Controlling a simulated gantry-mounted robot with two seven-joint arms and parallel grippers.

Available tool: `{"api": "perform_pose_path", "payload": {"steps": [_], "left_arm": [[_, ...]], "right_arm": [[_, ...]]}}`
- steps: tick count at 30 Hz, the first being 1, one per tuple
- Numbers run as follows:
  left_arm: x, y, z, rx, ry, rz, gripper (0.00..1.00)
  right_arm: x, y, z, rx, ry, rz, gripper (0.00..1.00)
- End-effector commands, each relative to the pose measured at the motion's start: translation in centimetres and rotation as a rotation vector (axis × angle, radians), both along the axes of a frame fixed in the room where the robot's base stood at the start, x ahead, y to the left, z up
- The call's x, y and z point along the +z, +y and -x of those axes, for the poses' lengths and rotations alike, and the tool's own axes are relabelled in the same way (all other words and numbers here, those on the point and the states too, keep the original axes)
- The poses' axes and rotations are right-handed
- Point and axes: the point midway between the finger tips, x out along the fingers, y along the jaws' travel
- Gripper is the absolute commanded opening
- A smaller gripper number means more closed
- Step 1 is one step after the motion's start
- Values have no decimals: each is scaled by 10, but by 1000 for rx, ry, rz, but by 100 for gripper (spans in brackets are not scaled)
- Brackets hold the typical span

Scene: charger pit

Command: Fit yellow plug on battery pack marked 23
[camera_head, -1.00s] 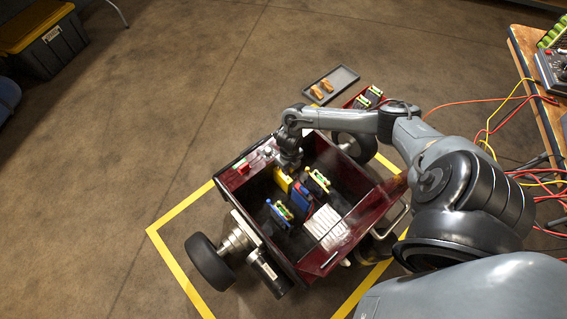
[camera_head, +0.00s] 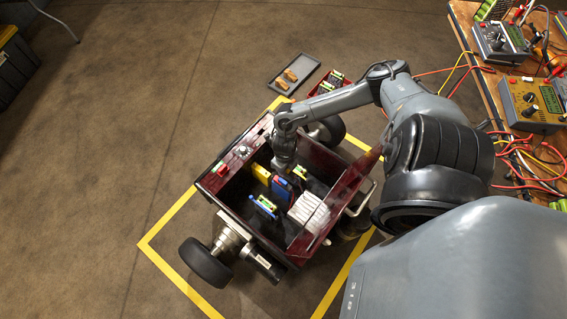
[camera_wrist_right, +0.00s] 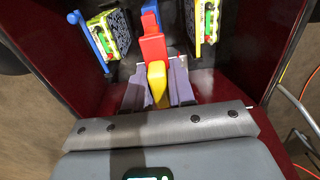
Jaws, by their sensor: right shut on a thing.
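The yellow plug (camera_wrist_right: 157,82) sits between the two fingers of my right gripper (camera_wrist_right: 158,88) in the wrist view. The gripper is shut on it, low inside the red cart. In the head view, yellow (camera_head: 261,174) shows beside my right gripper (camera_head: 283,162). A red plug-like piece (camera_wrist_right: 152,42) lies just beyond the yellow one, with a blue piece (camera_wrist_right: 150,15) behind it. Two battery packs with green cells stand to either side, one left (camera_wrist_right: 108,35) and one right (camera_wrist_right: 206,22). No number 23 is readable. My left gripper is out of view.
The red cart (camera_head: 285,268) has upright walls around the gripper. A white ribbed block (camera_head: 308,210) sits at its near right. A grey tray (camera_head: 281,84) and a small red tray (camera_head: 318,86) lie on the floor beyond. A bench with meters (camera_head: 530,103) and cables stands right.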

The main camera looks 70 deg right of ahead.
Motion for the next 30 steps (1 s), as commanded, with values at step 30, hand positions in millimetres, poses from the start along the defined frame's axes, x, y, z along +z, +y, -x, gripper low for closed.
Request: {"api": "perform_pose_path", "payload": {"steps": [30], "left_arm": [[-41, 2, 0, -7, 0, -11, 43]], "right_arm": [[-51, 0, 0, 0, 0, 0, 0]]}}
